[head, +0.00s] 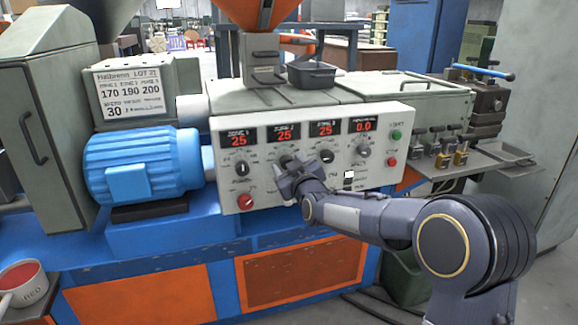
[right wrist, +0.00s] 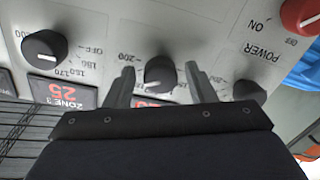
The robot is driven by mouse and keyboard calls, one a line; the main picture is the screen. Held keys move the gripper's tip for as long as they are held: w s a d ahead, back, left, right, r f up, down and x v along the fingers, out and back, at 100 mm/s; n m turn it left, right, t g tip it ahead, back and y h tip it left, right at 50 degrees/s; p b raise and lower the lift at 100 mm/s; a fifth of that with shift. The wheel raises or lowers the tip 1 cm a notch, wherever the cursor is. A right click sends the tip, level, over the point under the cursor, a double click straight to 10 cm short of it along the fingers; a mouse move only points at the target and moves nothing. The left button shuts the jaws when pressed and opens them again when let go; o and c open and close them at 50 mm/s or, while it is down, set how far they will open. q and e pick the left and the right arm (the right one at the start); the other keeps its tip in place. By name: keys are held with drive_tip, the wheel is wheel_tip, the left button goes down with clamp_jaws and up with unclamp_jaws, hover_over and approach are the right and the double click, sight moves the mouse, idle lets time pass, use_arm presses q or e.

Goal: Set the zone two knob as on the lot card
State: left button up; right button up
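The lot card (head: 131,93) reads "Halbrenn LOT 21", with 170, 190 and 200 under the three zones and 30 below. On the white control panel (head: 383,150), the zone 2 display (head: 284,133) reads 25. The black zone 2 knob (right wrist: 160,72) shows in the right wrist view; its white pointer line is near the lower left of its face. My right gripper (right wrist: 160,78) is open, one finger on each side of this knob, with gaps visible. In the head view my right gripper (head: 290,172) largely hides the knob. My left gripper is out of view.
The zone 1 knob (head: 241,168) and zone 3 knob (head: 326,156) flank the zone 2 knob; their displays also read 25. A red power knob (head: 245,201) sits lower left. Green and red buttons are at the panel's right. A blue motor (head: 140,165) stands left.

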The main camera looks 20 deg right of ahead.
drive_tip(key=s, duration=0.4)
drive_tip(key=s+p, duration=0.1)
drive_tip(key=s, duration=0.3)
drive_tip(key=shift+d+r, duration=0.1)
drive_tip(key=shift+d, duration=0.1)
drive_tip(key=shift+w, duration=0.1)
